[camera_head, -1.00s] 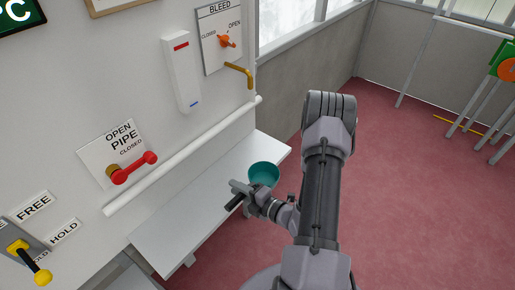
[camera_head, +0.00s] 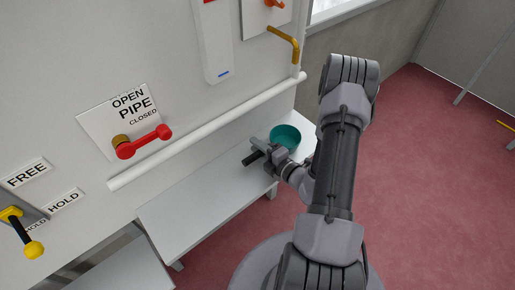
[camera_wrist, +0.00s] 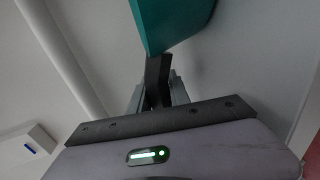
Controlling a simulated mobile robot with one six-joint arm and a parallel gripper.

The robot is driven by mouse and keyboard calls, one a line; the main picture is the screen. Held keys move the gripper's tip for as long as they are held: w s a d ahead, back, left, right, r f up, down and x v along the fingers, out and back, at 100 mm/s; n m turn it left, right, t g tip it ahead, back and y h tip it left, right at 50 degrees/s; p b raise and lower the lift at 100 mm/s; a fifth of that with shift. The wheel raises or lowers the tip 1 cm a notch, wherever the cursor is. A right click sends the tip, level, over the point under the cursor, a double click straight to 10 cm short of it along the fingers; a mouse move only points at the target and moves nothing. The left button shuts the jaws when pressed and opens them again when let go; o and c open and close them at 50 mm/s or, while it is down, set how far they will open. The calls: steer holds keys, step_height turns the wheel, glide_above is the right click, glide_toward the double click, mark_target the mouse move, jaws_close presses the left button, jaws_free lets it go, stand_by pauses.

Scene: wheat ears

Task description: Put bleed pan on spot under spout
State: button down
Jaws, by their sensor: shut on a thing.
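The bleed pan is a teal round bowl (camera_head: 286,133) with a dark handle (camera_head: 252,158). It is over the right end of the white shelf (camera_head: 185,222); I cannot tell whether it touches. My gripper (camera_head: 264,151) is shut on the handle, with the bowl beyond it. In the wrist view the dark handle (camera_wrist: 157,78) sits between the fingers and part of the teal bowl (camera_wrist: 165,22) shows above. The brass spout (camera_head: 286,40) sticks out of the panel, above the bowl in the picture. No marked spot is visible.
A white rail (camera_head: 205,133) runs along the panel above the shelf. A red PIPE lever (camera_head: 143,142) and a yellow lever (camera_head: 28,238) stick out at the left. Clear red floor (camera_head: 430,200) lies right of the shelf.

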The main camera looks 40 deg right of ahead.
steer(key=c, duration=1.2)
jaws_free()
steer(key=shift+f, duration=0.1)
